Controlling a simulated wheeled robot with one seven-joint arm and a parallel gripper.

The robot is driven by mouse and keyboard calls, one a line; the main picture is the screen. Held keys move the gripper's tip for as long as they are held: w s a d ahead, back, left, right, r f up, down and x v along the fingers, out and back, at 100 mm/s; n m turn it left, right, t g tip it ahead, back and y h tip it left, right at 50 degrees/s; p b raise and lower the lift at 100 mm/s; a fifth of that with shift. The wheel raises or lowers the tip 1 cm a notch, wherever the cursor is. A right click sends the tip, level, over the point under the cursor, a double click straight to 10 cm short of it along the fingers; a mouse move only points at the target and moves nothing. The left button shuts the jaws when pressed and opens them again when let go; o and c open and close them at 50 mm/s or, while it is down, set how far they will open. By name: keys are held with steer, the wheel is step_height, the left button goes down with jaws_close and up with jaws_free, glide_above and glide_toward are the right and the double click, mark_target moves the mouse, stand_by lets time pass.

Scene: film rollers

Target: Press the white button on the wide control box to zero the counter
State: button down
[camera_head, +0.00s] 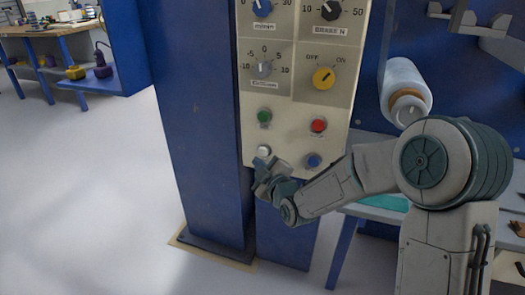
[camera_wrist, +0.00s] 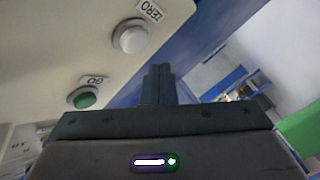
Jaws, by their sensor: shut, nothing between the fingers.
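The wide control box (camera_head: 275,140) is a cream panel with knobs above and buttons below. Its white button (camera_head: 264,151) is at the lower left, under the green one. In the wrist view the white button (camera_wrist: 131,36), labelled ZERO, is fully visible near the panel's edge. My gripper (camera_head: 260,164) is shut and empty, close below the white button in the head view. In the wrist view its closed fingertips (camera_wrist: 160,68) show to the right of the button, over the blue background past the panel edge. I see a gap between fingers and button there; contact is not visible.
A blue post (camera_head: 205,150) stands left of the box. A white roll (camera_head: 402,80) hangs to the right. Floor at left is clear.

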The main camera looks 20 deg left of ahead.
mark_target(258, 152)
steer(key=shift+w+d, duration=0.1)
steer(key=shift+w, duration=0.75)
steer(key=shift+w+f, duration=0.1)
stand_by(1.4)
steer(key=shift+w+b, duration=0.3)
steer(key=shift+b, duration=0.15)
steer(key=shift+w, duration=0.5)
stand_by(0.5)
steer(key=shift+s+b, duration=0.15)
steer(key=shift+b, duration=0.2)
steer(key=shift+s+b, duration=0.4)
steer(key=shift+s, duration=0.35)
steer(key=shift+s+a+b, duration=0.2)
steer(key=shift+s+b, duration=1)
steer(key=shift+s, duration=1.3)
